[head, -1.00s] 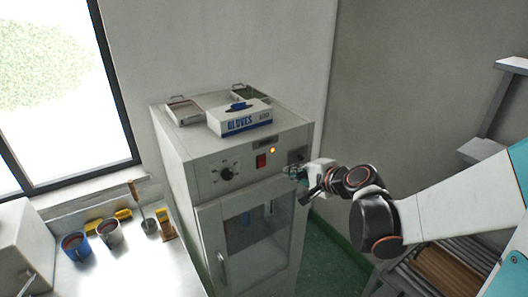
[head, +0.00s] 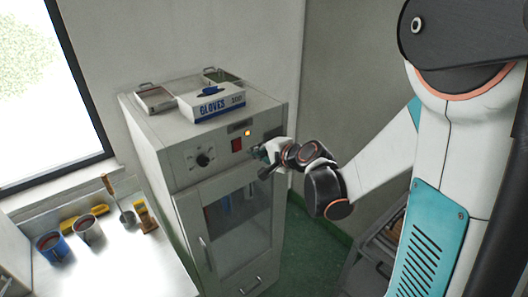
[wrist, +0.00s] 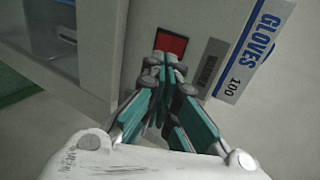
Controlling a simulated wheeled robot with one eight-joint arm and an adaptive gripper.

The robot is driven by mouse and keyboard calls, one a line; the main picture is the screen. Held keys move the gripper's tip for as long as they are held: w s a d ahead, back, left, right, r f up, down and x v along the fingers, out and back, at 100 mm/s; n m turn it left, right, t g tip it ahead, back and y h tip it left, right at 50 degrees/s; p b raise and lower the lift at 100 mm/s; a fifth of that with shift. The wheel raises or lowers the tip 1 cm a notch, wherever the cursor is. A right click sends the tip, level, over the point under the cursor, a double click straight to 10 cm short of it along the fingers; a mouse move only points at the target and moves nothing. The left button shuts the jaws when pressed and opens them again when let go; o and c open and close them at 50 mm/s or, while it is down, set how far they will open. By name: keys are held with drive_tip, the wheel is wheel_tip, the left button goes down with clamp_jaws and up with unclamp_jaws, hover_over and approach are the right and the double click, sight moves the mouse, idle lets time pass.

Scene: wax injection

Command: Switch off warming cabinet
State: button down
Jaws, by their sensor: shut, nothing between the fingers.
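The warming cabinet (head: 160,185) is a pale grey upright box with a glass door. Its upper panel carries a red switch (head: 236,145), a lit amber-yellow lamp (head: 248,132) and a black dial (head: 203,160). My gripper (head: 257,153) is at the right part of the panel, just right of the switch. In the wrist view the red switch (wrist: 171,41) shows just beyond the closed teal fingers of my gripper (wrist: 165,62), which overlap its lower edge. I cannot tell whether they touch it.
A glove box (head: 212,103) and two metal trays, one at the left (head: 154,98), lie on the cabinet top. Green floor (head: 305,250) shows at right.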

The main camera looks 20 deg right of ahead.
sight(241, 148)
drive_tip(key=x, duration=0.7)
drive_tip(key=shift+f, duration=0.1)
drive_tip(key=shift+w+a+f+b, duration=0.15)
drive_tip(key=shift+w+f+b, duration=0.2)
drive_tip(key=shift+b, duration=0.3)
drive_tip(key=shift+r, duration=0.2)
drive_tip(key=shift+r+p, duration=0.55)
drive_tip(key=shift+r, duration=0.15)
drive_tip(key=shift+s, duration=0.1)
